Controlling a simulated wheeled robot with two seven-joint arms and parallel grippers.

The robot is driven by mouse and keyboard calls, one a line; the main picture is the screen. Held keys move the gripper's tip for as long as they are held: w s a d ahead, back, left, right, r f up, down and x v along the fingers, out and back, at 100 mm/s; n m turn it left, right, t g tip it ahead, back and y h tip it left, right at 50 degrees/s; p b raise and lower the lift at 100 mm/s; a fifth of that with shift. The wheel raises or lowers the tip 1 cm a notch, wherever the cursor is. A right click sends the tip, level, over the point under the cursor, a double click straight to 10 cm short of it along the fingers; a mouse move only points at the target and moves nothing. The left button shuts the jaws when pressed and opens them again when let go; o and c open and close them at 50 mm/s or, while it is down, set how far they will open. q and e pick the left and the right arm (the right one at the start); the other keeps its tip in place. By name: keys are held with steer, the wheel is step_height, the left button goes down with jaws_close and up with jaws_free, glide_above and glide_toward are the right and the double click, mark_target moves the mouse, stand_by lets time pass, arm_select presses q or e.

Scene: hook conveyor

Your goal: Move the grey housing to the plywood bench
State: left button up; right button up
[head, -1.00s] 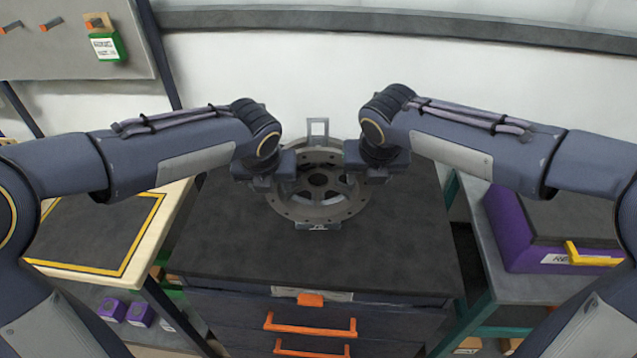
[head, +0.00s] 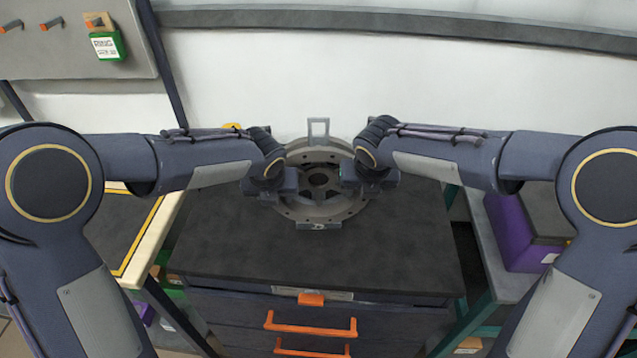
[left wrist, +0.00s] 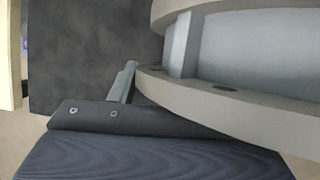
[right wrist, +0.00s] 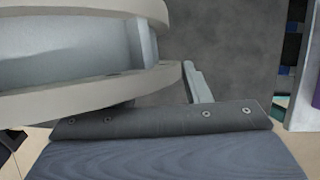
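The grey housing (head: 320,212), a round flanged piece with a spoked, bored middle, sits on the dark cabinet top (head: 300,253). My left gripper (head: 292,182) is at its left side and my right gripper (head: 346,177) at its right side. The wrist views show the housing's two pale flanges close up, at the left gripper (left wrist: 125,80) and the right gripper (right wrist: 196,84). One finger shows beside the lower flange in each; the other finger is hidden, so grip is unclear. The plywood bench (head: 163,228), with pale edge and yellow-bordered dark mat, stands at the left, partly behind my left arm.
A grey bracket (head: 318,128) stands just behind the housing. The cabinet has orange drawer handles (head: 310,324). A purple box (head: 512,232) sits on a bench at the right. The cabinet top before the housing is clear. A white wall (head: 300,75) is behind.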

arm_select(q)
jaws_close()
arm_select(e)
jaws_close()
stand_by(0.9)
